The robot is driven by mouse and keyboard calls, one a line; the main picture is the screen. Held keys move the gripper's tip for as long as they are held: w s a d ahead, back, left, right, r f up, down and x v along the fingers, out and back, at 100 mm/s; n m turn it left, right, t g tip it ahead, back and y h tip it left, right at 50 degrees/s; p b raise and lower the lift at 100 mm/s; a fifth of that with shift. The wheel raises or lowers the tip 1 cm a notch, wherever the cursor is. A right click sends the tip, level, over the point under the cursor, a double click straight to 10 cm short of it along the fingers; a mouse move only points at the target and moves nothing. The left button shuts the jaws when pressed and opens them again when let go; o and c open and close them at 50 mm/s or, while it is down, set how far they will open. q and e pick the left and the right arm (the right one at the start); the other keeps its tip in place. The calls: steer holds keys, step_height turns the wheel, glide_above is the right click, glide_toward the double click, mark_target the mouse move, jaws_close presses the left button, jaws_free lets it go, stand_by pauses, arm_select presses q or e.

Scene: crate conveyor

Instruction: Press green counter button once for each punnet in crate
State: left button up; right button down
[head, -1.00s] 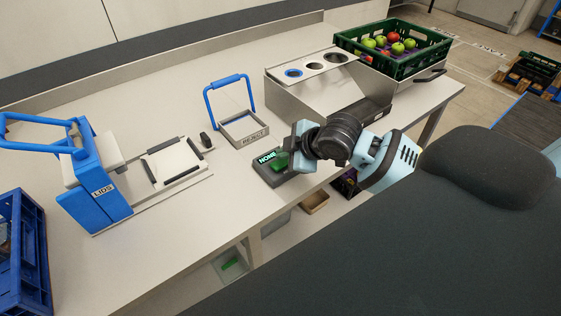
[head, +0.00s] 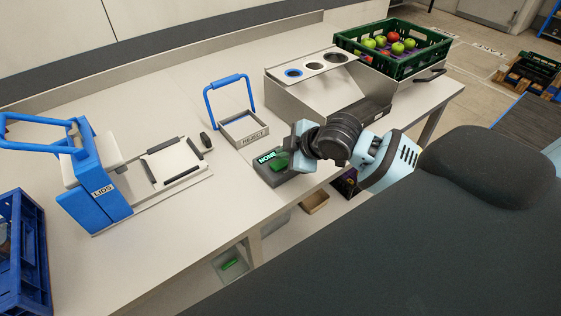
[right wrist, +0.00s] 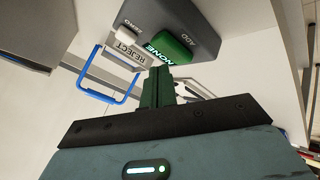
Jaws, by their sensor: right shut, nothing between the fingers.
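The counter (head: 286,177) is a dark grey box at the table's front edge, its lit display reading NONE. In the right wrist view its green button (right wrist: 178,46) shows by the word ADD, with a white button (right wrist: 127,34) by the word ZERO. My right gripper (right wrist: 157,74) is shut and empty, its green fingers pointing at the counter near the button; I cannot tell if they touch it. In the head view the right gripper (head: 284,160) hides part of the counter. A green crate (head: 402,68) at the back right holds red and green apples; I cannot make out separate punnets. My left gripper is out of view.
A reject tray (head: 250,138) with a blue handle stands left of the counter. A blue lidding machine (head: 98,190) and a blue crate (head: 22,255) are at the left. A steel housing with round holes (head: 310,88) stands behind my right gripper. Bare table lies between.

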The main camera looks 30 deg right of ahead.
mark_target(284, 164)
steer(key=shift+f, duration=0.15)
stand_by(0.5)
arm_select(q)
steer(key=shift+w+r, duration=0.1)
arm_select(e)
steer(key=shift+f, duration=0.3)
